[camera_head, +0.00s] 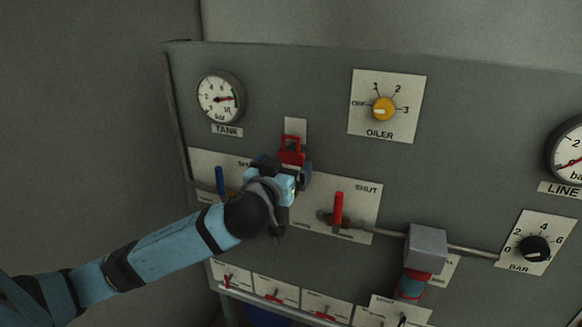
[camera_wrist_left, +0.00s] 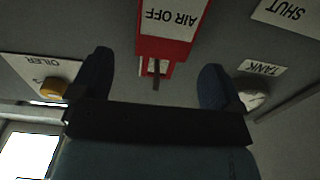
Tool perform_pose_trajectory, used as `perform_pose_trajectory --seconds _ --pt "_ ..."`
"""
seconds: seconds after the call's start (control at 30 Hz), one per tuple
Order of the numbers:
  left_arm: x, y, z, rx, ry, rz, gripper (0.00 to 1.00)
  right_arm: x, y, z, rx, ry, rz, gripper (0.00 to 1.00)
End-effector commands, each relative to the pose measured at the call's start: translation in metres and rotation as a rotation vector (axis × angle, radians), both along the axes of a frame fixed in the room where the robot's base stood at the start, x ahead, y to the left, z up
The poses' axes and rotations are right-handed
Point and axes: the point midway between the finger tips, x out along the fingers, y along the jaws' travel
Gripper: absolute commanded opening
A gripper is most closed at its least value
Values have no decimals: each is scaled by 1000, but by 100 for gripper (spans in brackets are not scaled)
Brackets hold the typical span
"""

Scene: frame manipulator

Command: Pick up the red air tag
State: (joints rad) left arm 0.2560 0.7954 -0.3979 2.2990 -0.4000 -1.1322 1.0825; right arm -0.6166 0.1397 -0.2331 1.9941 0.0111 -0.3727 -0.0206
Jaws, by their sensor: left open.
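The red air tag (camera_head: 292,148) hangs on the grey panel, below a small pale plate and between the tank gauge and the oiler dial. In the left wrist view the tag (camera_wrist_left: 170,46) appears upside down, with a white "AIR OFF" label and a slotted end around a thin peg (camera_wrist_left: 156,76). My left gripper (camera_head: 288,170) is in front of the tag's lower part, which it hides in the head view. Its two dark blue fingers (camera_wrist_left: 156,72) are open on either side of the tag, with visible gaps. My right gripper is not in view.
A blue-handled valve (camera_head: 219,181) is left of my gripper and a red-handled valve (camera_head: 338,208) is right of it. The oiler knob (camera_head: 384,108) and tank gauge (camera_head: 220,98) are above. A grey box (camera_head: 427,248) protrudes at lower right.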

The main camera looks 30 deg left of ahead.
Motion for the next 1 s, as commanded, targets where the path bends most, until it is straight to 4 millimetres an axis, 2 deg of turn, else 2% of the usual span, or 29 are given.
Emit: perform_pose_trajectory --seconds 0.2,0.3,0.6,0.63,0.8,0.87,1.0 --pt "29 11 15 4 -1 2 94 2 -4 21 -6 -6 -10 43" --pt "41 13 11 2 -1 1 94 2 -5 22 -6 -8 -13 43" --pt "47 15 8 1 0 0 94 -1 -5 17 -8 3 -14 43" --pt "47 15 8 1 0 0 91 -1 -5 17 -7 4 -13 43" --pt "47 15 8 1 0 0 52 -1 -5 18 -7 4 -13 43" --pt "47 15 8 1 0 0 41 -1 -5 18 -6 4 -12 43" --pt "47 15 8 1 -1 0 40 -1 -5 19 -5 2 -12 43"
